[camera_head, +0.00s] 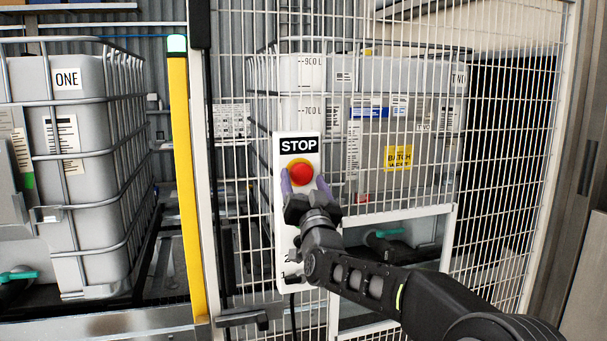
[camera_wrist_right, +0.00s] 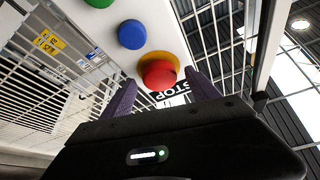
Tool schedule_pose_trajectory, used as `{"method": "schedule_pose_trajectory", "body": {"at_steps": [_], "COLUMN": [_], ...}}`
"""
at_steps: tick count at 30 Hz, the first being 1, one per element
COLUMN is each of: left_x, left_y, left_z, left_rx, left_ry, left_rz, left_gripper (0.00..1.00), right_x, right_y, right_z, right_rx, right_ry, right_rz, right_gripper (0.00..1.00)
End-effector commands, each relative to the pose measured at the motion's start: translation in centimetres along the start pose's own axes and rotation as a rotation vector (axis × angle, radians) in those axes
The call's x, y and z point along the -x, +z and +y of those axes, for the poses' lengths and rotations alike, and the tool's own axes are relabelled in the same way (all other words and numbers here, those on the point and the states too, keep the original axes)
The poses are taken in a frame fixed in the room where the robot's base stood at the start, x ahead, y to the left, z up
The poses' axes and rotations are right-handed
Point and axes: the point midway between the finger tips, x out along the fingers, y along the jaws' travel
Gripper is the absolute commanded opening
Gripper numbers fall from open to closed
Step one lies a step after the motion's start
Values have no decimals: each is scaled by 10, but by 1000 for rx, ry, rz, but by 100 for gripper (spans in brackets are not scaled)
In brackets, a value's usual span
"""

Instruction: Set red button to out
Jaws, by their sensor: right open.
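The red button (camera_head: 301,173) is a round mushroom head on a yellow disc, below a black STOP label (camera_head: 299,145) on a white control panel (camera_head: 284,226) fixed to the mesh. My right gripper (camera_head: 306,186) is open in front of the panel, with purple fingers to the left and right of the button. In the right wrist view the red button (camera_wrist_right: 158,75) shows between the two fingertips (camera_wrist_right: 160,92). I cannot tell whether the fingers touch it. The arm and hand cover the lower middle of the panel in the head view. My left gripper is not in view.
A blue button (camera_wrist_right: 132,34) and a green button (camera_wrist_right: 100,3) sit on the same panel. White wire mesh (camera_head: 510,150) surrounds it. A yellow post (camera_head: 186,180) stands left. Caged grey tanks (camera_head: 75,160) stand at left and behind the mesh.

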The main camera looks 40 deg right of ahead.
Motion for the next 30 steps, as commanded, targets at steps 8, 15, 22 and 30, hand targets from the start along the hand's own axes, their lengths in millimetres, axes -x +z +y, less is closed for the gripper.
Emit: {"method": "schedule_pose_trajectory", "body": {"at_steps": [8, 15, 22, 30], "left_x": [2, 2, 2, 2], "left_y": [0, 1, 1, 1], "left_z": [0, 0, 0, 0], "left_rx": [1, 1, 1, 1], "left_ry": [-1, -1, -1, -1], "left_rz": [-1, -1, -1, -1], "left_gripper": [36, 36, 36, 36], "right_x": [-5, -5, -5, -5], "right_y": [0, 0, 0, 0], "right_z": [0, 0, 0, 0], "right_rx": [1, 0, 0, 0], "right_ry": [0, 0, 0, 0], "right_rz": [0, 0, 0, 0], "right_gripper": [69, 55, 37, 14]}}
